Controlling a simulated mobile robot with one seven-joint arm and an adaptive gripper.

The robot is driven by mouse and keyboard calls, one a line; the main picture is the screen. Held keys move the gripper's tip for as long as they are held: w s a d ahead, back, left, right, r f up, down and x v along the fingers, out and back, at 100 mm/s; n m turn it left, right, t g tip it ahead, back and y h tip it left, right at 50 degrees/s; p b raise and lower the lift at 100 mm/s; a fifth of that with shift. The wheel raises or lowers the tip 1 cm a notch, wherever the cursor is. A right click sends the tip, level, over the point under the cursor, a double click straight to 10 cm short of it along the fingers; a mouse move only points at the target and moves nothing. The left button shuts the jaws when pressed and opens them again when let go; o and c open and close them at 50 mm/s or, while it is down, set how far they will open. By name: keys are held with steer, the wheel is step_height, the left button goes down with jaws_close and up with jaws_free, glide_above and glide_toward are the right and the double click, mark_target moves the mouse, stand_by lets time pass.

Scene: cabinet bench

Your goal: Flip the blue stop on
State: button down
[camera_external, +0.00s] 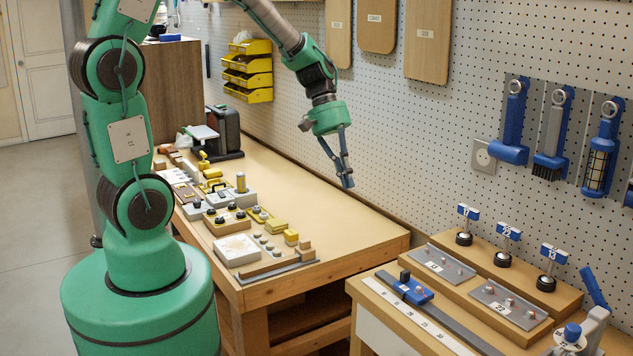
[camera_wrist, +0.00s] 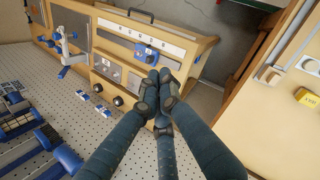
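The blue stop (camera_external: 412,288) is a small blue block with a dark knob. It sits on a dark rail beside a pale numbered scale on the right-hand bench. In the wrist view the blue stop (camera_wrist: 146,52) is on the rail beyond my fingertips. My gripper (camera_external: 345,178) hangs in the air over the right end of the long wooden bench, left of the stop and well apart from it. In the wrist view my gripper (camera_wrist: 160,84) has its dark fingers drawn together at the tips, with nothing visible between them.
Three knobs with blue numbered tags (camera_external: 508,232) stand behind grey plates (camera_external: 509,303) on the right bench. A grey clamp with a blue lever (camera_external: 594,288) is at its right end. Blue tools (camera_external: 552,135) hang on the pegboard. A gap separates the two benches.

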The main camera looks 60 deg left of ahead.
steer(key=w+f+n+h, duration=0.1)
steer(key=w+f+n, duration=0.2)
steer(key=f, duration=0.4)
steer(key=w+f+n+h, duration=0.2)
steer(key=w+f+n, duration=0.1)
steer(key=f, duration=0.4)
steer(key=shift+w+f+n, duration=0.15)
steer(key=shift+w+n, duration=0.15)
steer(key=shift+w, duration=0.2)
steer(key=b, duration=0.1)
glide_toward(400, 281)
steer(key=f, duration=0.1)
steer(key=a+f, duration=0.1)
steer(key=f, duration=0.2)
steer(key=shift+w+a, duration=0.15)
steer(key=shift+w, duration=0.2)
steer(key=d, duration=0.3)
steer(key=shift+f+b, duration=0.15)
steer(key=shift+b, duration=0.2)
steer(key=shift+d, duration=0.7)
steer(key=shift+d, duration=0.1)
